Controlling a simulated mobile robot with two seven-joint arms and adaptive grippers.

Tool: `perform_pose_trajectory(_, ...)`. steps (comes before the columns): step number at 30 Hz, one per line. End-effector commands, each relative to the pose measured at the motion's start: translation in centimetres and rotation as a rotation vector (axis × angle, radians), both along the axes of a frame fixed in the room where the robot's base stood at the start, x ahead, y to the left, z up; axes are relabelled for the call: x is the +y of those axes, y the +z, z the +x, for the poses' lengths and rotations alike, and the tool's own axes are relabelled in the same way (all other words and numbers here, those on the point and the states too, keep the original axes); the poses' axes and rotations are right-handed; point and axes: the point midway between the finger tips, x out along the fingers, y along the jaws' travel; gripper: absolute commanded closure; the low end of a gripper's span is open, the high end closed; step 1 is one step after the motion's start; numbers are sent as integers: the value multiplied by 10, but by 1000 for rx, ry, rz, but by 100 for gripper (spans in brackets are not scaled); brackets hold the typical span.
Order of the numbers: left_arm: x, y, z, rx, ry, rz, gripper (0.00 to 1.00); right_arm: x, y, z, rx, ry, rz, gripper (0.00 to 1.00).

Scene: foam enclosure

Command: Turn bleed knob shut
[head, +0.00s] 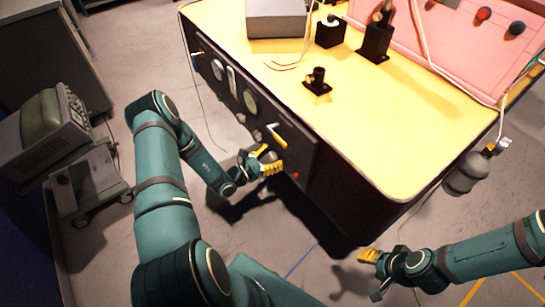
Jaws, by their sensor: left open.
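The dark front panel (222,88) of the yellow-topped cabinet carries round gauges, a lever with a white and orange handle (277,136), and small round knobs, one of them a grey knob (256,136). I cannot tell which of these is the bleed knob. My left gripper (265,160) is open, its yellow fingertips close to the panel's lower right part, just below the lever. Whether it touches anything is unclear, and it may hide part of the panel behind it. My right gripper (369,257) is over the floor at the lower right, away from the panel; its finger opening is unclear.
The yellow cabinet top (400,150) holds a grey box (276,18), black fittings (318,82) and a pink board (470,50). A grey cylinder (466,174) hangs at its right side. A cart with a monitor (48,130) stands at left.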

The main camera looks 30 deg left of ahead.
Motion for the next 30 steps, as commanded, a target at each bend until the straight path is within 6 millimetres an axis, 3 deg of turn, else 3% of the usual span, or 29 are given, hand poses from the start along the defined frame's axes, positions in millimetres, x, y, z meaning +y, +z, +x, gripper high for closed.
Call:
perform_pose_trajectory(8, -1, 0, 1, 0, -1, 0, 37, 0, 0, 0, 0, 0, 0, 53)
perform_pose_trajectory(14, -1, 0, 1, -1, -1, 0, 100, 0, 0, 0, 0, 0, 0, 53)
perform_pose_trajectory(30, 0, 1, 1, -45, 0, 108, 100, 0, 4, -1, 2, 1, 0, 53)
